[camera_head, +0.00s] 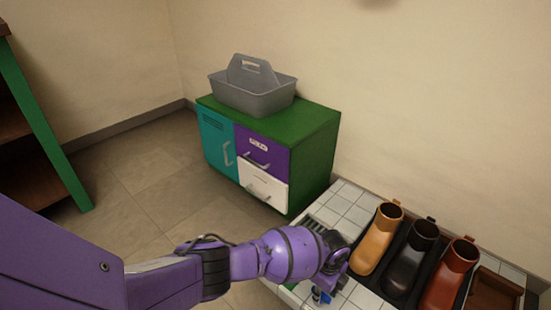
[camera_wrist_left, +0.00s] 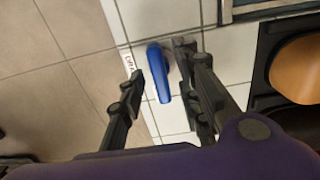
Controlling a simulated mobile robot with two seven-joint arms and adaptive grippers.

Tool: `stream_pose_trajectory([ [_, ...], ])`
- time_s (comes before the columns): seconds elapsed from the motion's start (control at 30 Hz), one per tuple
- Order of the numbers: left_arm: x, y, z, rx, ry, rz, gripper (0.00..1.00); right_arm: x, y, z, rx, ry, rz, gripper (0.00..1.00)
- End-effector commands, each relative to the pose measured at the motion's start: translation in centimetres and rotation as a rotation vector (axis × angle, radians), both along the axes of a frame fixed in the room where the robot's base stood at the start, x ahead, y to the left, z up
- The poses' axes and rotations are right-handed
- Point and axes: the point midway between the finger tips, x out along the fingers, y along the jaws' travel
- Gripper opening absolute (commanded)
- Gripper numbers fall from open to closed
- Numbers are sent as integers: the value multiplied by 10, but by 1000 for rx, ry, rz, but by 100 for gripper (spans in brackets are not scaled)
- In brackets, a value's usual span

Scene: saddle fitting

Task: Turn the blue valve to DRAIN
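The blue valve (camera_wrist_left: 160,75) is a blue lever handle on the white tiled top, seen in the left wrist view. A white label (camera_wrist_left: 128,62) with dark letters, partly cut off by a finger, lies just left of it. My left gripper (camera_wrist_left: 160,65) is open, with one finger on each side of the handle. The right finger looks very close to the handle; I cannot tell if it touches. In the head view, a small blue part of the valve (camera_head: 320,296) shows below my left gripper (camera_head: 335,275). My right gripper is not in view.
Tan, black and red-brown boots (camera_head: 377,240) stand in a dark tray right of my left gripper. A dark grate (camera_head: 314,226) lies behind it. A green-topped cabinet (camera_head: 315,123) with a grey caddy (camera_head: 252,98) stands farther back. Floor is open at left.

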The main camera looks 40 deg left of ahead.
Motion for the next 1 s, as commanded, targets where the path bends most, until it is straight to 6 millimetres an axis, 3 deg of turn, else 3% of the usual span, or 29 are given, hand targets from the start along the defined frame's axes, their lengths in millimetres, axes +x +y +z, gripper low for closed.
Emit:
stream_pose_trajectory([
  [0.07, 3, -1, 3, -1, -5, -1, 30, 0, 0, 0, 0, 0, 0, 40],
  [0.3, 3, -1, 3, -1, -4, -1, 0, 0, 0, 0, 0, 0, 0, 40],
  [0.67, 2, -1, 3, -1, -4, 26, 0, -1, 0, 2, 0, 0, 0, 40],
  [1.0, 2, -2, 4, -2, -2, 228, 0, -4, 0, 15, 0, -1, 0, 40],
])
